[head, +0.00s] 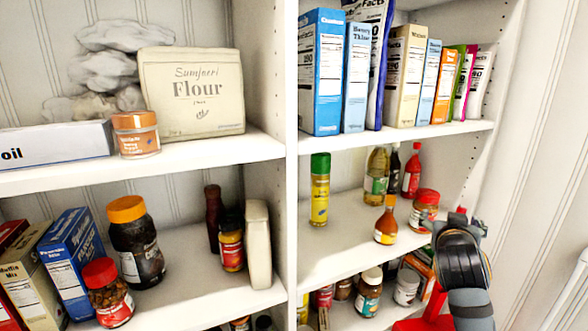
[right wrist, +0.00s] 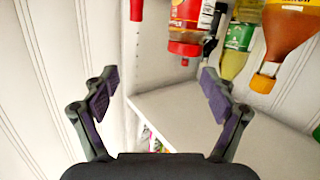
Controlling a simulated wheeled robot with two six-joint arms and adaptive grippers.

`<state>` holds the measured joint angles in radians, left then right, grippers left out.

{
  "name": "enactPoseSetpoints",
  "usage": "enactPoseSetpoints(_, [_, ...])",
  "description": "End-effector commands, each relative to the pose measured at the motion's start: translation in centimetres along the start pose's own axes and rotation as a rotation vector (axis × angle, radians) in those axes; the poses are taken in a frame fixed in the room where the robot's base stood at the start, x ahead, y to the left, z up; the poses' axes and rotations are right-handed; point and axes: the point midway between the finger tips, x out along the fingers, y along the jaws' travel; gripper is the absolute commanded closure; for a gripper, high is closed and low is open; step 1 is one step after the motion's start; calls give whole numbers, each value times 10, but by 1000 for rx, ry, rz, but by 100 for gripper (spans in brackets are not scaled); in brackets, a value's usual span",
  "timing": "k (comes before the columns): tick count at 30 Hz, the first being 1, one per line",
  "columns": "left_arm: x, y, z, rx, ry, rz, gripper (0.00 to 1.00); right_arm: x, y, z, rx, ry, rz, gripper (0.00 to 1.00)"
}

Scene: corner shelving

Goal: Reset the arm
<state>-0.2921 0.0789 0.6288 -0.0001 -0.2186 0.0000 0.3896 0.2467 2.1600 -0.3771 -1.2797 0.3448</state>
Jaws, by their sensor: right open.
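My right gripper (right wrist: 158,88) is open and empty in the right wrist view, its two dark fingers spread apart. In the head view my right gripper (head: 455,219) is at the right end of the middle shelf, partly hidden behind its own wrist. A red-lidded jar (head: 425,204) stands on that shelf just left of it. The jar appears upside down in the right wrist view (right wrist: 189,20), beyond the fingers and apart from them. My left gripper is not in view.
An orange-capped sauce bottle (head: 387,222) and a yellow spray can (head: 320,190) stand on the same shelf. Boxes such as the blue one (head: 321,72) fill the shelf above. A white upright divider (head: 291,170) separates the shelving. Bare panelled wall (head: 545,150) lies to the right.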

Motion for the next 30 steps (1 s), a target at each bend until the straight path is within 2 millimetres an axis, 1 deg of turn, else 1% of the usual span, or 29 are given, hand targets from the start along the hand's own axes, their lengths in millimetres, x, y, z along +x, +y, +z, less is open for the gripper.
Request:
enactPoseSetpoints(1, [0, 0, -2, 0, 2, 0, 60, -2, -3, 19, -17, -37, -12, 15])
enactPoseSetpoints(2, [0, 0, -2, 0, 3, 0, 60, -3, -5, 29, -27, -59, -20, 15])
enactPoseSetpoints(4, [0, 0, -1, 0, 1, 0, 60, -8, -9, 57, -54, -114, -40, 15])
enactPoseSetpoints(5, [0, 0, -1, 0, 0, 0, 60, -11, -11, 69, -66, -140, -50, 15])
enactPoseSetpoints(6, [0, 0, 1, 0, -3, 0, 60, -15, -13, 88, -83, -178, -63, 15])
enactPoseSetpoints(8, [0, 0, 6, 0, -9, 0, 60, -24, -16, 118, -113, -240, -88, 15])
enactPoseSetpoints(9, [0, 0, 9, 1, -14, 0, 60, -32, -17, 140, -134, -289, -105, 15])
enactPoseSetpoints(11, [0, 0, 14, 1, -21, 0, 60, -48, -19, 178, -171, -373, -139, 15])
enactPoseSetpoints(12, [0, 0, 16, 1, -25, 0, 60, -61, -20, 205, -197, -434, -165, 15])
enactPoseSetpoints(14, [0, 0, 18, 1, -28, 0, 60, -84, -19, 243, -235, -525, -203, 15])
enactPoseSetpoints(15, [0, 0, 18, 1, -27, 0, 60, -99, -18, 265, -256, -582, -228, 15])
enactPoseSetpoints(17, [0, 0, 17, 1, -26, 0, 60, -120, -16, 292, -284, -655, -261, 15])
enactPoseSetpoints(18, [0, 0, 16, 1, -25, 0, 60, -134, -14, 308, -302, -700, -281, 15])
enactPoseSetpoints(20, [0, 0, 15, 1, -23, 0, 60, -155, -11, 329, -324, -763, -310, 15])
enactPoseSetpoints(21, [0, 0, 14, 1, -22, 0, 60, -168, -8, 341, -337, -803, -329, 15])
enactPoseSetpoints(23, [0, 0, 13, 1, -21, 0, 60, -188, -5, 358, -355, -858, -355, 15])
enactPoseSetpoints(24, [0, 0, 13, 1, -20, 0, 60, -201, -2, 368, -365, -894, -373, 15])
enactPoseSetpoints(29, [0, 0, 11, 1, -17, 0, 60, -252, 8, 401, -403, -1029, -440, 15])
enactPoseSetpoints(30, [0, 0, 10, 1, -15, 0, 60, -239, 5, 416, -403, -1027, -433, 15])
